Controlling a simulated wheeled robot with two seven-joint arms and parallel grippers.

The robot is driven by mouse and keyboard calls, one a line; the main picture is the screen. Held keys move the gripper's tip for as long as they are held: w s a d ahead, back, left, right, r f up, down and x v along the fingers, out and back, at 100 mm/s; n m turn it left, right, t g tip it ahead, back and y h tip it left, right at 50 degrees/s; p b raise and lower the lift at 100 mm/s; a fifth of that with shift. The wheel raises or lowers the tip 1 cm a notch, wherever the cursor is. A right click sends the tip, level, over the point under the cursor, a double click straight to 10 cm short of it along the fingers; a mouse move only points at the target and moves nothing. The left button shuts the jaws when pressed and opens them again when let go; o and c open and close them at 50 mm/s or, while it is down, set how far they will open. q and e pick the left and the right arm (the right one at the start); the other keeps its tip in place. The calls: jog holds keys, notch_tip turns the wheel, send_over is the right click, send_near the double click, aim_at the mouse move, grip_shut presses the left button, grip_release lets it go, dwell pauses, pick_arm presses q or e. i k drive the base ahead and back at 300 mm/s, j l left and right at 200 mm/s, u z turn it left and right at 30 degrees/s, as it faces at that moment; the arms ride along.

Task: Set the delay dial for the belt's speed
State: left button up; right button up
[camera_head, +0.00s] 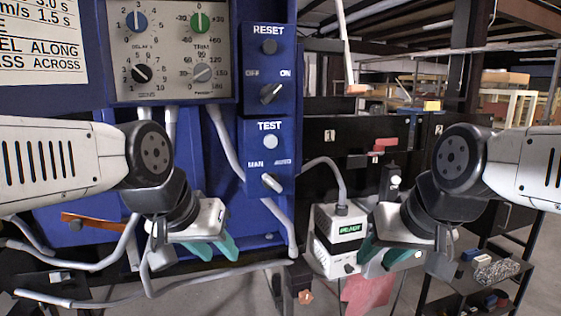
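The control panel (172,98) is at the upper left. Its black dial (142,74) sits under the label "DELAY s", its pointer slanting toward the upper left; the exact setting is too small to read. A light printed card (40,45) at the top left is cut off by the frame; parts such as "3.0 s" and "m/s 1.5 s" show. My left gripper (213,250) is below the panel, its teal fingers apart and nothing between them. My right gripper (386,256) is at the right, its teal fingers apart beside a white box, away from the panel.
The white box (340,228) has a lit green display. Cables hang below.

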aim_at(136, 21)
jog(key=u, duration=1.6)
jog(key=k+l, duration=0.1)
jog(key=k, duration=0.15)
jog(key=z, duration=0.05)
